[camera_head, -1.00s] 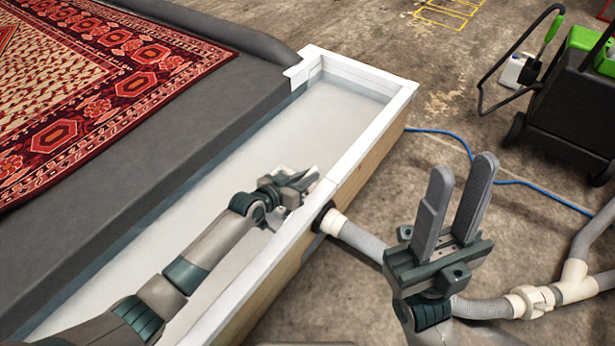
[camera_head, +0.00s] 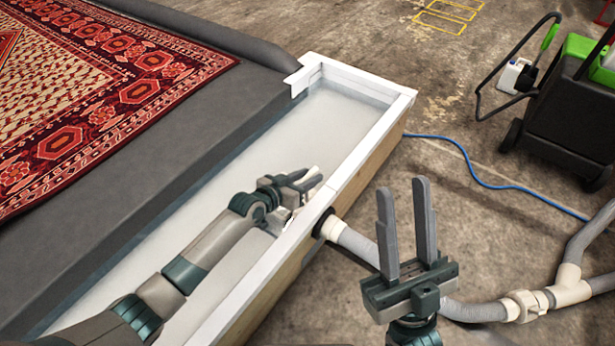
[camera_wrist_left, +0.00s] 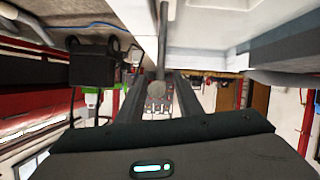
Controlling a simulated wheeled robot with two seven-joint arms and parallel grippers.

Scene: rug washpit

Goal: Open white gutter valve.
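My left gripper (camera_head: 298,188) is low inside the white gutter, near its right wall and the hose outlet. A small pale piece (camera_head: 311,172), perhaps the valve's handle, shows at its fingertips, mostly hidden by the gripper. In the left wrist view, a grey rod with a rounded end (camera_wrist_left: 157,90) lies between the two fingers (camera_wrist_left: 158,82). The fingers stand apart with narrow gaps beside the rod; I see no clear grip. My right gripper (camera_head: 407,225) is open and empty, fingers pointing up, above the floor right of the gutter.
The gutter's white rim (camera_head: 362,72) runs beside a dark padded edge and a red patterned rug (camera_head: 100,85). A grey hose (camera_head: 357,243) leaves the gutter wall toward white pipe fittings (camera_head: 527,305). A blue cable (camera_head: 470,165) and a black-green machine (camera_head: 565,110) are at the right.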

